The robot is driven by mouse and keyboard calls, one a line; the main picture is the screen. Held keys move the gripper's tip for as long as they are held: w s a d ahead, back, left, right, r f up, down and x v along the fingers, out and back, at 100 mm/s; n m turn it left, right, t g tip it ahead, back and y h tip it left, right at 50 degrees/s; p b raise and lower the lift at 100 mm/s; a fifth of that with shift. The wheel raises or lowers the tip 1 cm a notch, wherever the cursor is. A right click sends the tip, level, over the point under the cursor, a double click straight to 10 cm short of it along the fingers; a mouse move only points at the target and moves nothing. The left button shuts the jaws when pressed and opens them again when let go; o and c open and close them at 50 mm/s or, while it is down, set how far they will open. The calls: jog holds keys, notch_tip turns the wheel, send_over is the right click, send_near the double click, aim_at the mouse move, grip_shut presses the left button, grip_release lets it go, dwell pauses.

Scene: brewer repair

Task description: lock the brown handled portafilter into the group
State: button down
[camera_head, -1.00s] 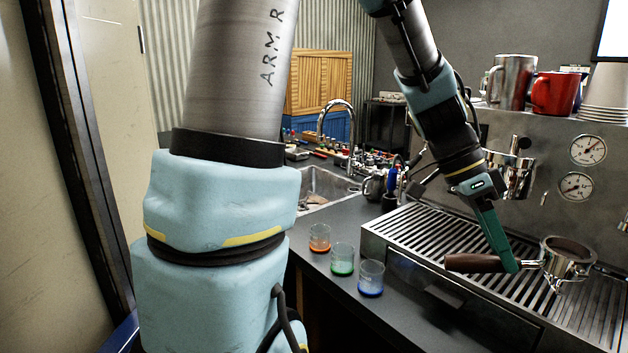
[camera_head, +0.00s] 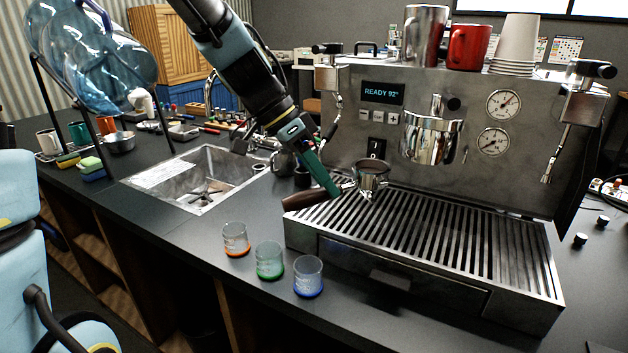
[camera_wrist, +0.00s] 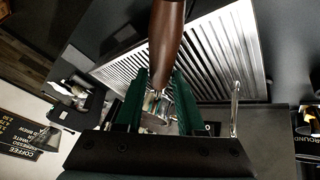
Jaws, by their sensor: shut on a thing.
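The portafilter has a brown handle (camera_head: 306,198) and a metal basket (camera_head: 371,176). My gripper (camera_head: 333,190) is shut on the handle near the basket and holds it above the left part of the drip tray. In the wrist view the brown handle (camera_wrist: 166,45) runs between the two green fingers, with the basket partly hidden behind them. The chrome group (camera_head: 431,136) is on the front of the espresso machine (camera_head: 345,110), to the right of and higher than the basket. The portafilter is apart from the group.
The slatted drip tray (camera_head: 450,240) is bare. Three small glasses with orange (camera_head: 236,240), green (camera_head: 269,260) and blue (camera_head: 308,277) bottoms stand on the counter in front. A steam wand (camera_head: 552,150) hangs at the right. Mugs (camera_head: 468,47) stand on top of the machine.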

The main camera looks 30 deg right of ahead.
aim_at(382, 165)
jog(key=shift+s+d+p, duration=0.1)
jog(key=shift+s+d, duration=0.25)
jog(key=shift+d, duration=1.6)
jog(key=shift+s+d+p, duration=0.1)
jog(key=shift+s+d, duration=0.25)
jog(key=shift+d, duration=1.65)
jog(key=shift+s+d+p, duration=0.1)
jog(key=shift+s+d, duration=0.25)
jog(key=shift+d, duration=1.6)
jog(key=shift+r, duration=0.2)
jog(key=shift+b, duration=0.6)
jog(key=shift+r, duration=0.85)
dwell(0.5)
